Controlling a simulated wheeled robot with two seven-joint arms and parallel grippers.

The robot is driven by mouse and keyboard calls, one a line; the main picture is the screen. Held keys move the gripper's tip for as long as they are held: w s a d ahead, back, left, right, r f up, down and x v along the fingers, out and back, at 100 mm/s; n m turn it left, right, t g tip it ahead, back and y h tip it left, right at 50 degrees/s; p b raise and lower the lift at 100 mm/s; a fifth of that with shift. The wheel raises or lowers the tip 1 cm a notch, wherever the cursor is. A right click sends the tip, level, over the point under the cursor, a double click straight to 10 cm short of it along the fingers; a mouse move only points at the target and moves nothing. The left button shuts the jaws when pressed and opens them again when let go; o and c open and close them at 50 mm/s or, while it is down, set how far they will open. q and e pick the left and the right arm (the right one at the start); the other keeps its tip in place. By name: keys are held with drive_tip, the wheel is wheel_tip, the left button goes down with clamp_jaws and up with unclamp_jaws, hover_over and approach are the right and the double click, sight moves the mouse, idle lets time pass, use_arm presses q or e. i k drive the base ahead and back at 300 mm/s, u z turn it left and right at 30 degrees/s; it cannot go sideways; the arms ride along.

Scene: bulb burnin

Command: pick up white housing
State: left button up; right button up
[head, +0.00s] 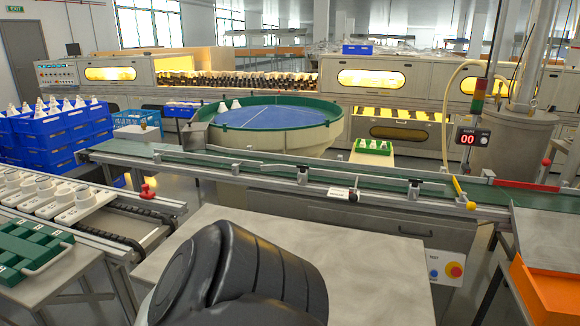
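Small white cone-shaped housings stand in several places in the head view. More white housings (53,103) stick up from the top of the stacked blue crates (50,135) at the left. Some small white pieces (373,144) sit in a green tray (375,151) behind the conveyor. Neither of my grippers is in view. A dark part of my own arm fills the bottom centre and hides part of the grey table.
A green-belted conveyor (240,168) with metal guide rails crosses the middle. White socket blocks (75,203) line a track at the left, beside a green rack (28,247). An orange bin (545,290) is at right. The grey tabletop (380,265) shows bare space.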

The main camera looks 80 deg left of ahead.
sight(82, 192)
drive_tip(key=u, duration=4.5)
drive_tip(key=i, duration=0.25)
